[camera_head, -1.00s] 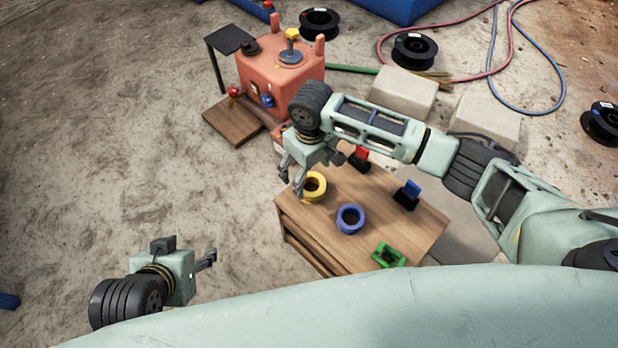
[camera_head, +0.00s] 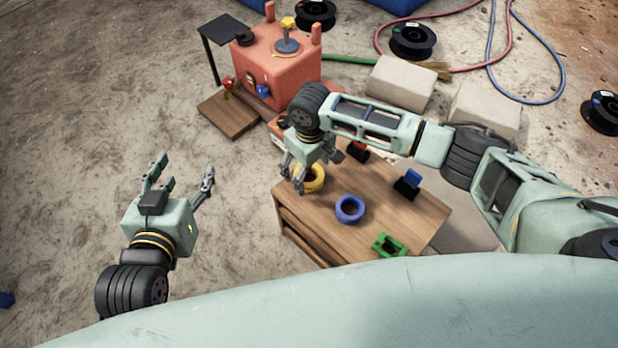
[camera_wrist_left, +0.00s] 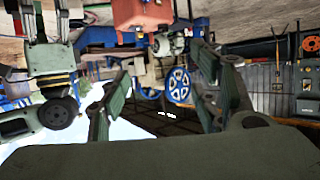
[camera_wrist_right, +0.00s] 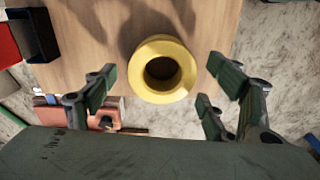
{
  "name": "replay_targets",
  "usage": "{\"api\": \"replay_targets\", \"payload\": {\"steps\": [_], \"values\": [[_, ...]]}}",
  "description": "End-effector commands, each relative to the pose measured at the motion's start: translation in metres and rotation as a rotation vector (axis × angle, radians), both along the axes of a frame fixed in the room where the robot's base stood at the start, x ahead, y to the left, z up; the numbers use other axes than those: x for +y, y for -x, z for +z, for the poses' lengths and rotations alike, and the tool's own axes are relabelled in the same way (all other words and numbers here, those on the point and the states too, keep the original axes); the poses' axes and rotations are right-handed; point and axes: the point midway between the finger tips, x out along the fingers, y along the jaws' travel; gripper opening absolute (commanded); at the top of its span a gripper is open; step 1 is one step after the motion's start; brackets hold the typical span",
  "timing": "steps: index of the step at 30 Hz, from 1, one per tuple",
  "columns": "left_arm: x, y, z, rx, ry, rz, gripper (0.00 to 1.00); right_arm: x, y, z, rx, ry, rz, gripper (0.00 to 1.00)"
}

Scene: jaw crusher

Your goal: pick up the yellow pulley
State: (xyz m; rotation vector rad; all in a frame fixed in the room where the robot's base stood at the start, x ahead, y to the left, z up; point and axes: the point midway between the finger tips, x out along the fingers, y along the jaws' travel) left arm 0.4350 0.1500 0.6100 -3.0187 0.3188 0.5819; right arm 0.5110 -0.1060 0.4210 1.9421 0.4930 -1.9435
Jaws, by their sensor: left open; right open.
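The yellow pulley (camera_head: 313,179) stands on the far left corner of the wooden table (camera_head: 400,222), partly hidden by my right gripper (camera_head: 296,178). In the right wrist view the yellow pulley (camera_wrist_right: 162,69) shows its round hole and lies between and beyond the open fingers of my right gripper (camera_wrist_right: 155,100), which do not touch it. My left gripper (camera_head: 182,178) is open and empty over the floor left of the table. In the left wrist view its fingers (camera_wrist_left: 165,95) are spread with nothing between them.
A blue pulley (camera_head: 350,209), a green part (camera_head: 389,245) and a blue and black piece (camera_head: 408,184) are on the table. The red machine (camera_head: 277,62) stands behind it. Concrete blocks (camera_head: 401,82) lie behind the table.

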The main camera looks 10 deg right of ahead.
Motion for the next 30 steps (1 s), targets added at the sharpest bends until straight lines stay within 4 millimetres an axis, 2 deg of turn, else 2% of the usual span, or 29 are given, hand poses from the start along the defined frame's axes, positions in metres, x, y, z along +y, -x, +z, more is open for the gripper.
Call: {"api": "replay_targets", "payload": {"steps": [3, 9, 19, 30], "values": [[-0.005, -0.01, 0.019, -0.106, 0.025, -0.007, 0.57, 0.0, 0.0, -0.012, 0.0, 0.0, 0.0, 0.77], [-0.011, -0.017, 0.043, -0.222, 0.054, -0.014, 0.57, 0.0, 0.0, -0.021, 0.0, 0.0, 0.0, 0.77], [-0.011, -0.018, 0.048, -0.243, 0.06, -0.016, 0.57, 0.0, 0.0, -0.022, -0.001, 0.0, 0.0, 0.76], [-0.011, -0.018, 0.048, -0.242, 0.059, -0.015, 0.57, 0.0, 0.0, -0.022, -0.001, 0.0, 0.0, 0.44]]}}
